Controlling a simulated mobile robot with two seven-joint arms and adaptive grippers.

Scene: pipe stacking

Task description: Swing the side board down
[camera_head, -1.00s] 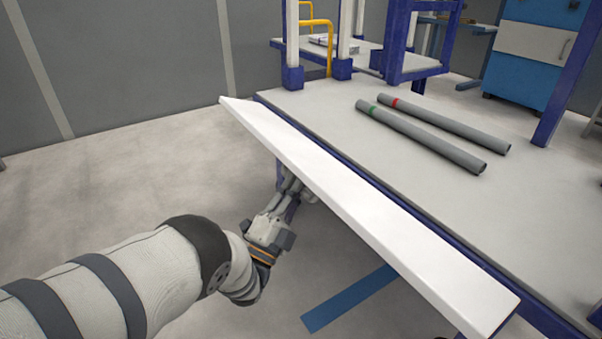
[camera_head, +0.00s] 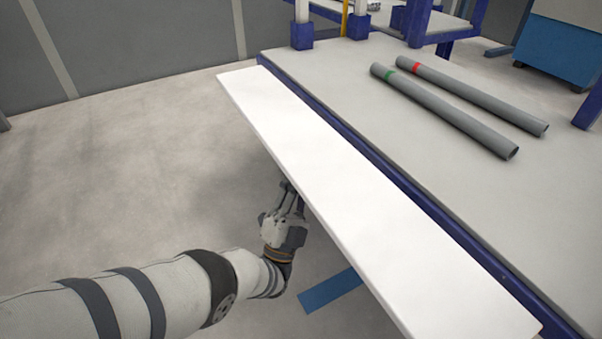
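The white side board (camera_head: 370,200) runs along the near left edge of the table (camera_head: 330,90). Its broad white face shows, and it sticks out from the table's blue frame toward my arm. I cannot tell its exact tilt. My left gripper (camera_head: 290,190) is at the board's outer long edge, around the middle of its length. Its fingers point up toward the board's edge or underside. The fingertips are partly hidden by the board, so I cannot tell whether they are shut or touching it. My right gripper is out of view.
Two grey pipes lie on the table, one with a green band (camera_head: 450,115) and one with a red band (camera_head: 480,95). Blue-and-white posts (camera_head: 302,30) stand at the table's back. The floor on the left (camera_head: 130,170) is clear. A blue floor strip (camera_head: 330,290) lies below the board.

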